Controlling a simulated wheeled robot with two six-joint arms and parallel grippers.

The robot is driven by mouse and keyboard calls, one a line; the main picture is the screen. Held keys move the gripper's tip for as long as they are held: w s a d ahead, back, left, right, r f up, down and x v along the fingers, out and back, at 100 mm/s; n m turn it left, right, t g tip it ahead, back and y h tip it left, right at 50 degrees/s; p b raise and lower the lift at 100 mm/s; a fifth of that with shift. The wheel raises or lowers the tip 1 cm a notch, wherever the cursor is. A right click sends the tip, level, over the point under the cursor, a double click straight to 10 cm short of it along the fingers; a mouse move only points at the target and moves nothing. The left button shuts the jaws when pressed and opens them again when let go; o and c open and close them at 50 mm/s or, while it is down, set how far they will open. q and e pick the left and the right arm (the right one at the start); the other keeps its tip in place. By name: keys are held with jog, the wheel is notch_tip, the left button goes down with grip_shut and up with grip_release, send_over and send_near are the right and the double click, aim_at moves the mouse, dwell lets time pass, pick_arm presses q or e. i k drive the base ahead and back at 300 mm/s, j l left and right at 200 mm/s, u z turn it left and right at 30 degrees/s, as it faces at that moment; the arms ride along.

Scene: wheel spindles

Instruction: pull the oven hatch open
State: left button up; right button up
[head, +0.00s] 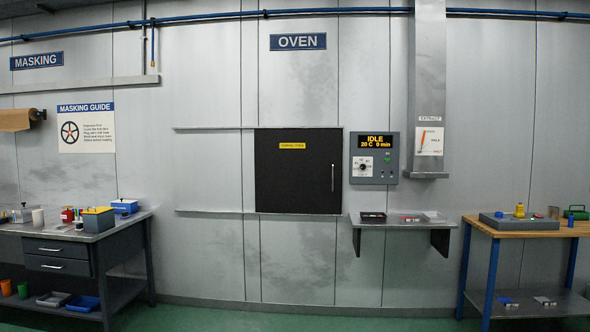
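The oven hatch (296,175) is a dark square panel in the grey wall, under the blue OVEN sign (298,42). It has a yellow label near its top and a vertical silver handle (332,178) near its right edge. It covers its opening and looks closed. Two horizontal rails, an upper one (213,128) and a lower one (215,211), run out to the left of it. Neither of my grippers shows in the head view.
A control panel (374,158) reading IDLE, 20 C, hangs right of the hatch. Below it a wall shelf (402,222) holds small trays. A grey workbench (75,236) stands at left, a wooden-topped bench (530,230) at right. The green floor (290,321) between them is clear.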

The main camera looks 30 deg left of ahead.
aim_at(297, 171)
jog(key=i+j+u, duration=0.4)
jog(key=i, duration=0.7)
jog(key=i+j+u, duration=0.15)
jog(key=i+u, duration=0.3)
jog(key=i, duration=2.3)
